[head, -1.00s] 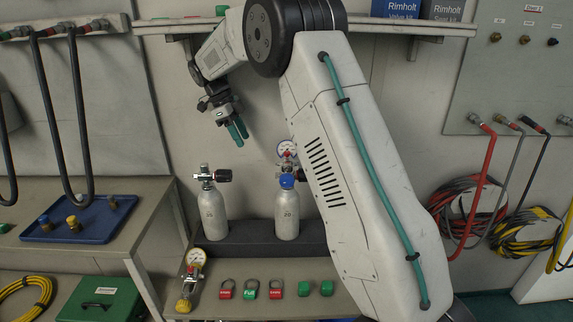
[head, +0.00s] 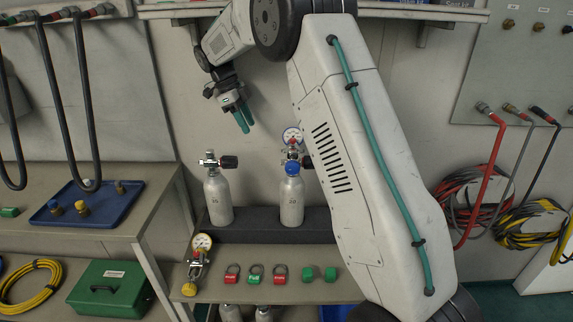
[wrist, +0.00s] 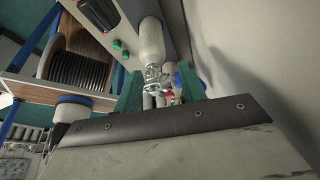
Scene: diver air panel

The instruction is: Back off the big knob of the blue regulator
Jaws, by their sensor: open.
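The blue regulator, with its round gauge (head: 292,136) and big blue knob (head: 292,168), sits at the top of the right-hand grey cylinder (head: 291,202) on the bench. My gripper (head: 243,123) is open and empty, its two green fingers pointing down, above and left of the knob and apart from it. In the wrist view, the green fingers (wrist: 160,92) show on both sides of a cylinder's valve fittings (wrist: 156,76), with a small blue part (wrist: 179,80) partly hidden near the right finger.
A second cylinder (head: 218,200) with a black-knobbed valve stands to the left. A blue tray (head: 110,212) is on the left bench. Wall space behind the gripper is clear.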

